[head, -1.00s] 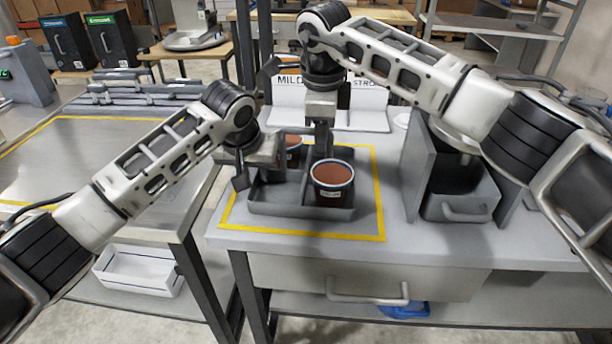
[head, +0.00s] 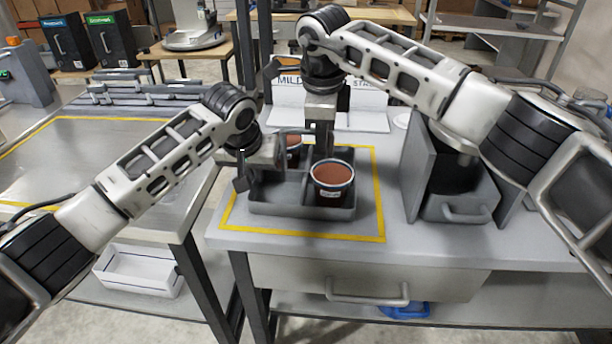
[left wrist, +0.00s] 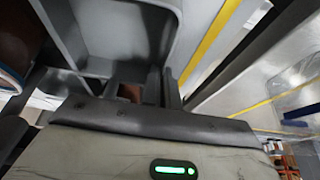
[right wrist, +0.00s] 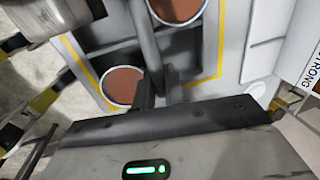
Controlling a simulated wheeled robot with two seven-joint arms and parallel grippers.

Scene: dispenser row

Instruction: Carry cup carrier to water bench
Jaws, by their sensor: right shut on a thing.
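The cup carrier (head: 275,209) is a grey compartment tray on the bench, inside a yellow outline. A cup with a brown top (head: 332,184) stands upright in its front right compartment. A second brown-topped cup (head: 292,146) is behind, partly hidden by my grippers; both cups show in the right wrist view (right wrist: 122,86). My right gripper (head: 322,145) points down and is shut on the carrier wall between the cups. My left gripper (head: 258,175) is at the carrier's left wall; the left wrist view shows its fingers (left wrist: 162,87) by the wall, but their closure is unclear.
To the left, across a gap, a metal-topped bench (head: 110,160) has a yellow outline with clear space. A grey dispenser-like unit (head: 455,185) stands right of the carrier. A sign (head: 290,98) with lettering stands behind. A white bin (head: 138,270) is below left.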

